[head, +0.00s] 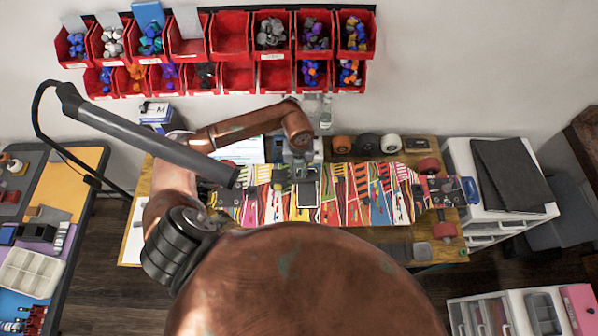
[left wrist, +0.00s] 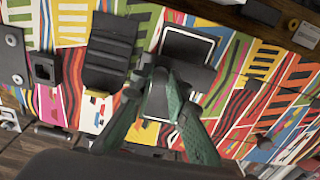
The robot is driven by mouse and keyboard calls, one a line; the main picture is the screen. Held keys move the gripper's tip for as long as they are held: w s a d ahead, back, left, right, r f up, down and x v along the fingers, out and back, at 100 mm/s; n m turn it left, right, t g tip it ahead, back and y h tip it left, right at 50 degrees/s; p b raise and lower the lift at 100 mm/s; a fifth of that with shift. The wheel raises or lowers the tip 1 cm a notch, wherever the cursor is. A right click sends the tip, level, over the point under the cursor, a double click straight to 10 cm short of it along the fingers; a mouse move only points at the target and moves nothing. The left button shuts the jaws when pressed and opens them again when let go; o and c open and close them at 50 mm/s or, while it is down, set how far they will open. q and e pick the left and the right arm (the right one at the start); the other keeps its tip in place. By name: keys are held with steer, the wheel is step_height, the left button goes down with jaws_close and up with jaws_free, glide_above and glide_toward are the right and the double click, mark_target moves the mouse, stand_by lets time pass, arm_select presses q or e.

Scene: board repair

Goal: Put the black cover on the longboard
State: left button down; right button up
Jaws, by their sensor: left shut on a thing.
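The longboard (head: 360,195), with a bright multicoloured pattern, lies across the workbench; it also fills much of the left wrist view (left wrist: 270,90). My left gripper (head: 302,168) is over the middle of the board. In the left wrist view its green fingers (left wrist: 160,92) are shut on a dark piece, the black cover (left wrist: 158,98), mostly hidden by the fingers. Under and around it is a dark rectangle with a white border (left wrist: 187,45) on the board. I cannot tell whether the cover touches it. My right gripper is not in view.
A ridged black block (left wrist: 110,50) sits on the board beside the fingers. Several wheels (head: 366,144) stand behind the board. Red bins (head: 230,38) hang on the wall. A white drawer unit (head: 470,220) stands right of the bench (head: 135,240). A dark lamp arm (head: 150,135) reaches over the left side.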

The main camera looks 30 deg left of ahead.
arm_select(q)
steer(key=shift+f+b, duration=0.3)
stand_by(0.5)
steer(key=c, duration=1.8)
jaws_free()
steer(key=shift+c, duration=0.9)
steer(key=shift+r+p, duration=2.25)
steer(key=shift+r, duration=1.3)
steer(key=shift+a+r, duration=0.1)
steer(key=shift+r, duration=0.25)
